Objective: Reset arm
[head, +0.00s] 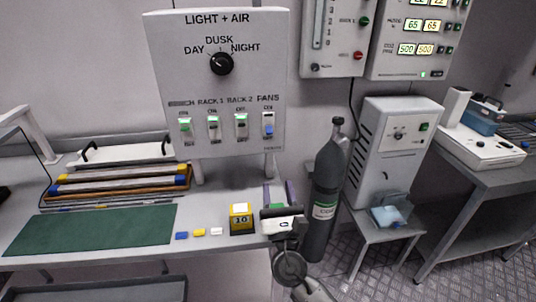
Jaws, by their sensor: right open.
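My right gripper (278,193) is at the front right end of the bench, in front of the light and air panel (167,80). Its two fingers are apart and point away from me, with nothing visible between them. My right arm comes up from the bottom edge to the gripper. The yellow block marked 10 (241,219) stands just left of the gripper, with a small gap. My left gripper is out of view.
The bench (215,200) carries a green mat (90,230), small blue, yellow and white pieces (199,233), and stacked bars (120,181) behind. A dark gas cylinder (326,195) stands close right of my gripper. A white cabinet (393,145) is beyond it.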

